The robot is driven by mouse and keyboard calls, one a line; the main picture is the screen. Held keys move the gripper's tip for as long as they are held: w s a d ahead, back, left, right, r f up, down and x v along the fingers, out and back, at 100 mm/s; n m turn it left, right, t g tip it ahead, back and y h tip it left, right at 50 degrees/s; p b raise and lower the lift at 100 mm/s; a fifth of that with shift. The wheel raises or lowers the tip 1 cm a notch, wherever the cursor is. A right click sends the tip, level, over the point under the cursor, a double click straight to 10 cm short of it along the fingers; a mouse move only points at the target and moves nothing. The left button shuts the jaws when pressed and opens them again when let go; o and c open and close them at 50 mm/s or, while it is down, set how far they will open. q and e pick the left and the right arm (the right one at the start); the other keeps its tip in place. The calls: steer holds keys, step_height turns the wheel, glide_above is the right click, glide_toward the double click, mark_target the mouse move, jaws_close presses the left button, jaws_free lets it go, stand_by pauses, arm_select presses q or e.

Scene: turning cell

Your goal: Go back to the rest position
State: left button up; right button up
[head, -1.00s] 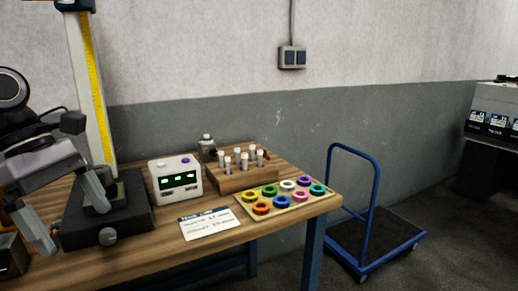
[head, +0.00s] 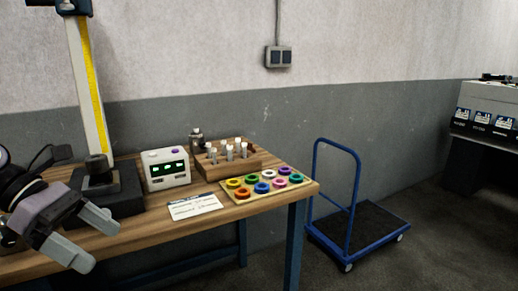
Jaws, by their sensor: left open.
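My left gripper (head: 91,243) is at the lower left of the head view, in front of the workbench's front edge. Its two grey fingers are spread apart and nothing shows between them. The wooden workbench (head: 135,240) runs along the wall behind it. My right gripper does not show in the head view.
On the bench are a height gauge with a dark base (head: 118,191), a white display box (head: 165,169), a white card (head: 195,206), a wooden block with pins (head: 228,165) and a tray of coloured rings (head: 292,188). A blue trolley (head: 365,235) stands right, on open floor.

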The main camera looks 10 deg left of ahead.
arm_select(q)
step_height(320, 180, down, 20)
steer(key=n+t+y+p, duration=0.1)
steer(key=n+t+y, duration=0.2)
steer(key=n+t, duration=1.85)
steer(key=s+d+f+n+g+y, duration=0.2)
steer(key=s+d+f+n+g, duration=0.3)
steer(key=n, duration=0.7)
steer(key=s+d+f+n+g+y, duration=0.2)
steer(key=s+d+f+n+g, duration=0.2)
steer(key=d+f+n+g, duration=0.4)
step_height(320, 180, down, 3)
steer(key=d+n, duration=0.1)
steer(key=n, duration=0.4)
steer(key=shift+s+r+p, duration=0.15)
steer(key=shift+s+p, duration=0.15)
steer(key=shift+s, duration=0.1)
